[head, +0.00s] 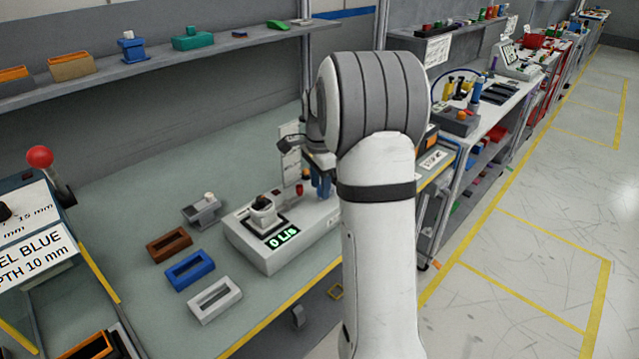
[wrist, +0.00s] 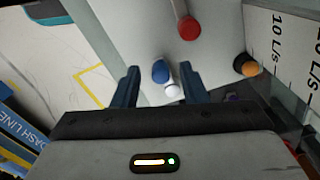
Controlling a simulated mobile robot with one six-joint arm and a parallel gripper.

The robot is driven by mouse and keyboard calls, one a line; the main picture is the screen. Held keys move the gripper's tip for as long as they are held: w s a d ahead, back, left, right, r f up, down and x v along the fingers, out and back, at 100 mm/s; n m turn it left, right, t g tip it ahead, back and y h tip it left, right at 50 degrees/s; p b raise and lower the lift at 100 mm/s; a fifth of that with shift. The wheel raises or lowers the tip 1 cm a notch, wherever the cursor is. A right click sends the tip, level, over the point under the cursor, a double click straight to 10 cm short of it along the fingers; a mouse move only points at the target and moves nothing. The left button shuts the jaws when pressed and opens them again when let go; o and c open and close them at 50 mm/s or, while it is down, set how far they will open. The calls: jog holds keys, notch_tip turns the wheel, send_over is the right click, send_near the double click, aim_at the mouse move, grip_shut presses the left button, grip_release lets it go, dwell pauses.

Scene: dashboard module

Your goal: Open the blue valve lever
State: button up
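The dashboard module is a pale box (head: 272,252) on the bench in the head view, with a green display reading 0 L/s. In the wrist view a round blue knob (wrist: 160,71), seemingly the end of the blue valve lever, shows between the fingertips of my gripper (wrist: 159,78). A small white round part (wrist: 172,91) is beside it. My gripper is open, with a gap on both sides of the blue knob; I cannot tell whether the knob is at fingertip depth. In the head view my gripper (head: 320,184) is over the module's right end, partly hidden by my arm.
A red knob (wrist: 188,28) is above the blue one in the wrist view; an orange knob (wrist: 246,66) is to the right, near a scale panel (wrist: 285,45). Brown (head: 169,245), blue (head: 190,270) and white (head: 215,299) frames lie left of the module.

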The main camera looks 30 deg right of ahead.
grip_shut()
jog(key=shift+a, duration=0.2)
jog(key=shift+d, duration=0.15)
jog(key=shift+s+d+n, duration=0.2)
jog(key=shift+s+n, duration=0.15)
jog(key=shift+n, duration=0.6)
jog(key=shift+s+d+n, duration=0.2)
jog(key=shift+s+n, duration=0.1)
jog(key=shift+n, duration=0.65)
jog(key=n, duration=0.1)
jog(key=s+d+n, duration=0.1)
jog(key=n, duration=0.1)
jog(key=shift+n, duration=0.3)
jog(key=n, duration=0.1)
jog(key=d+n, duration=0.1)
jog(key=n, duration=0.1)
jog(key=d+n, duration=0.1)
jog(key=n, duration=0.1)
jog(key=shift+s, duration=0.3)
jog(key=shift+w+d+n+p, duration=0.1)
jog(key=shift+d+n+p, duration=0.25)
jog(key=shift+n, duration=1.05)
jog(key=shift+d+n+p, duration=0.1)
jog(key=shift+d+n, duration=0.45)
jog(key=shift+n, duration=0.85)
